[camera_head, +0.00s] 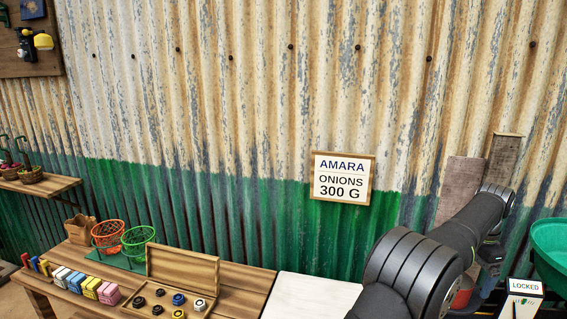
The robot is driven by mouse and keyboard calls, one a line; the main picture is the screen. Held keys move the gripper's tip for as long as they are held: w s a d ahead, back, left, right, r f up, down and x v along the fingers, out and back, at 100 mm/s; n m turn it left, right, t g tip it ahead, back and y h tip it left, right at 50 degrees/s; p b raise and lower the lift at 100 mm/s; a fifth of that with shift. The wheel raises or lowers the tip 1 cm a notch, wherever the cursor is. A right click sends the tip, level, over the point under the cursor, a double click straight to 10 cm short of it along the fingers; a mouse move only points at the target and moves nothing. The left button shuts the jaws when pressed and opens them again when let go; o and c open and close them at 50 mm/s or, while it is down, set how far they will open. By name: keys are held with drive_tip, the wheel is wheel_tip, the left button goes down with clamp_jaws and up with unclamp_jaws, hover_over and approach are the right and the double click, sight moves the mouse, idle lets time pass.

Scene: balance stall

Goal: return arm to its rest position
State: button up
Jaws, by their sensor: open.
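My dark arm (455,240) rises from the bottom edge right of centre and reaches up and right to a bend near the right side. Beyond the bend, a short stretch of it drops down behind the nearer link. I cannot make out my gripper; its fingers do not show, and I cannot tell whether it is near anything.
A wooden bench at left bears an open wooden box (182,268) with several weights, orange (108,233) and green (138,240) baskets, and coloured blocks. A pale board (310,296) lies right of it. A green bowl (550,250) and a "LOCKED" box (523,300) stand right of my arm.

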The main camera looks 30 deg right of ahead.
drive_tip(key=s+a+r, duration=0.2)
drive_tip(key=s+r, duration=0.2)
drive_tip(key=s, duration=0.2)
drive_tip(key=w+a+f+n, duration=0.2)
drive_tip(key=w+a+f, duration=0.25)
drive_tip(key=w, duration=0.55)
drive_tip(key=w+a+f+n, duration=0.3)
drive_tip(key=w+a, duration=0.2)
drive_tip(key=w, duration=0.5)
drive_tip(key=w+a+f+n, duration=0.2)
drive_tip(key=w+a+f, duration=0.2)
drive_tip(key=w, duration=0.6)
drive_tip(key=w+a+f+n, duration=0.2)
drive_tip(key=w+a, duration=0.3)
drive_tip(key=a, duration=0.4)
drive_tip(key=w+a+f+n, duration=0.3)
drive_tip(key=w+a, duration=0.3)
drive_tip(key=a, duration=0.3)
drive_tip(key=w+a+f+n, duration=0.2)
drive_tip(key=w+a+f, duration=0.2)
drive_tip(key=a, duration=0.5)
drive_tip(key=shift+w+f+n, duration=0.35)
drive_tip(key=shift+w+n, duration=0.05)
drive_tip(key=shift+w, duration=0.25)
drive_tip(key=shift+a, duration=0.1)
drive_tip(key=shift+o, duration=0.9)
